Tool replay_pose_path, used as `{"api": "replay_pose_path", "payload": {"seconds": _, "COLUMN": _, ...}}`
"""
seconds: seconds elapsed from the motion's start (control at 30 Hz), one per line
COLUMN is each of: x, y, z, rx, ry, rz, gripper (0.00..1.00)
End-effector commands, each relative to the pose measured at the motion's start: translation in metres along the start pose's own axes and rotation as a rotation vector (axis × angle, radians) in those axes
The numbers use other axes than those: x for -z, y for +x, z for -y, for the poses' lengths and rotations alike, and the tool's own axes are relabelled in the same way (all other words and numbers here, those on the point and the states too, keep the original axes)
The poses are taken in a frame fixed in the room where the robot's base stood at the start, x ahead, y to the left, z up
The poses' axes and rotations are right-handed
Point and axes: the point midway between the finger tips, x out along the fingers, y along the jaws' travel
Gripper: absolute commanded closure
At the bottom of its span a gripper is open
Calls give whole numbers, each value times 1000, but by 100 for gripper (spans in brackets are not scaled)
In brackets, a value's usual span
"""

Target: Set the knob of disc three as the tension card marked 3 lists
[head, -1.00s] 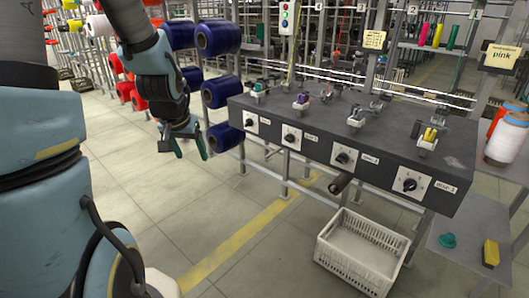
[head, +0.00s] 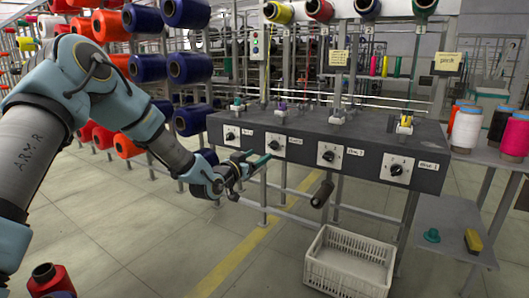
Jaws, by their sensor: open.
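A dark panel (head: 317,155) carries a row of dials with black knobs on white plates. The label beside the rightmost dial (head: 396,169) seems to read disc 1, and the one beside the second from the right (head: 328,156) disc 2. The third dial from the right (head: 272,145) and the leftmost dial (head: 231,135) have labels too small to read. My gripper (head: 257,159) is open and empty, just below and in front of the third dial from the right in the picture; contact cannot be told. I cannot make out a tension card marked 3.
Yellow notes hang above the panel, one unreadable (head: 339,57), one seeming to read pink (head: 447,62). A white crate (head: 349,262) stands below on the floor. A dark cylinder (head: 322,190) juts out under the panel. A side shelf (head: 450,216) holds a teal piece and a yellow block.

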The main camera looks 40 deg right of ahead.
Motion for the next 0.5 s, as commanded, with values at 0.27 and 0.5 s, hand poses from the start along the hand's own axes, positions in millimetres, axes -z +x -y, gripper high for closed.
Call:
{"api": "replay_pose_path", "payload": {"seconds": 0.27, "x": 0, "y": 53, "z": 0, "rx": 1, "ry": -1, "rz": 0, "gripper": 28}}
{"api": "replay_pose_path", "payload": {"seconds": 0.5, "x": -1, "y": 76, "z": 0, "rx": 0, "ry": -1, "rz": 2, "gripper": 28}}
